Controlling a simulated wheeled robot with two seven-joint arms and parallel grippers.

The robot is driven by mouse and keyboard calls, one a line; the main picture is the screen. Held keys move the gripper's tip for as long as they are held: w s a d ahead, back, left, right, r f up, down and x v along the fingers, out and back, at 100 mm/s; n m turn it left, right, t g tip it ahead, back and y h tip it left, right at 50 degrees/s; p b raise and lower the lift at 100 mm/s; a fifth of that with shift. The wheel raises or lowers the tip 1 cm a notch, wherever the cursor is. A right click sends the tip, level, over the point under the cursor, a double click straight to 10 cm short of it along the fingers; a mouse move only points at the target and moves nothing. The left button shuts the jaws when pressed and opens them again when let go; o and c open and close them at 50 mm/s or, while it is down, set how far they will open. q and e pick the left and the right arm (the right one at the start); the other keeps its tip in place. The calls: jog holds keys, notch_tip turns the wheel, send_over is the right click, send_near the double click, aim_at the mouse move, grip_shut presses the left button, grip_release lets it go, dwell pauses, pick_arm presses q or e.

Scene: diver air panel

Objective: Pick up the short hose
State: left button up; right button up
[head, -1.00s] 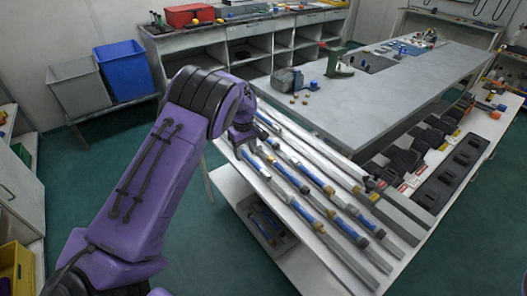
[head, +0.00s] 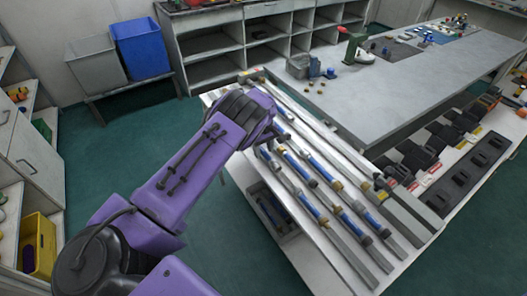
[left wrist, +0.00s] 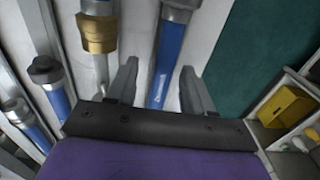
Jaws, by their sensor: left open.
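Several blue hoses with metal end fittings lie in rows on the white sloped rack, one of them near its middle (head: 320,168). I cannot tell for sure which is the short hose. In the left wrist view a blue hose (left wrist: 171,48) with a grey fitting runs between the fingers of my left gripper (left wrist: 160,88). That gripper is open, its fingers on either side of the hose; contact is not visible. In the head view the gripper is mostly hidden behind my purple arm, over the rack's upper left part. My right gripper is not in view.
A brass-ended hose fitting (left wrist: 97,32) lies just left of the fingers. The grey workbench (head: 400,85) stands behind the rack. Grey rails (head: 405,215) run along the rack's right side. A yellow bin (head: 38,245) is at far left; green floor is clear.

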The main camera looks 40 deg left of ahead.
pick_arm(q)
jog(key=shift+s+r, duration=0.2)
jog(key=c, duration=0.4)
jog(key=shift+d, duration=0.15)
grip_shut()
jog(key=shift+r, duration=0.1)
